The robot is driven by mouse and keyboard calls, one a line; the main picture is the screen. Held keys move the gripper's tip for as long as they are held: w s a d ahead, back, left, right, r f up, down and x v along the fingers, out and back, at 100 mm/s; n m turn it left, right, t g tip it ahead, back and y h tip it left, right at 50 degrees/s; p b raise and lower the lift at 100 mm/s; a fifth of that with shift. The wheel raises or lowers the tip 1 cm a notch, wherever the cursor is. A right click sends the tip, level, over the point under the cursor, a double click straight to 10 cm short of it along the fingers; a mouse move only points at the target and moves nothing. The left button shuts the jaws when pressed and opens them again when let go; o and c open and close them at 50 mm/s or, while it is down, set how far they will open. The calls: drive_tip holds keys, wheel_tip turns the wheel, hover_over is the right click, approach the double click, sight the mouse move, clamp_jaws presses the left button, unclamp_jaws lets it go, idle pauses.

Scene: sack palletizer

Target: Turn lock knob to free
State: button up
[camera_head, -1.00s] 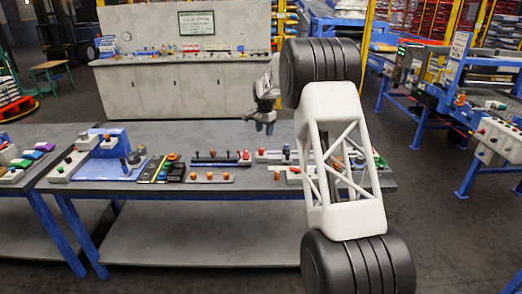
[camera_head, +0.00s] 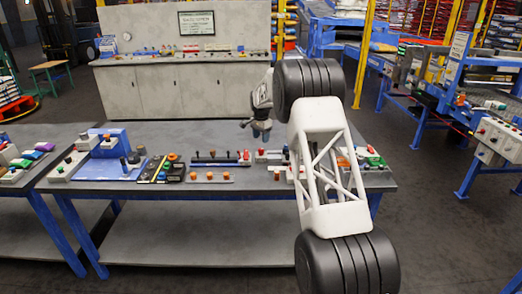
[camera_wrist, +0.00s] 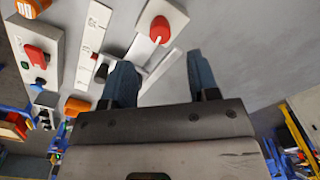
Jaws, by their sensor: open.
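My gripper (camera_head: 261,132) is over the workbench, above the back of the row of controls, its fingers pointing down. In the wrist view its two blue fingers (camera_wrist: 161,80) are apart, with nothing held between them. Ahead of the fingertips is a red knob (camera_wrist: 160,29) with a white pointer line on a pale plate; the fingers do not touch it. Another red knob (camera_wrist: 37,57) sits on a white box at the left, with an orange knob (camera_wrist: 76,106) lower down. I cannot tell which one is the lock knob.
The bench (camera_head: 215,137) carries several control panels along its front. A blue fixture (camera_head: 110,150) stands at the left, and a bar with black knobs (camera_head: 210,157) lies in the middle. The bench's back half is mostly clear. A grey console (camera_head: 180,85) stands behind.

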sight(261, 149)
drive_tip(key=shift+f, duration=3.55)
drive_tip(key=shift+c, duration=0.5)
drive_tip(key=c, duration=0.8)
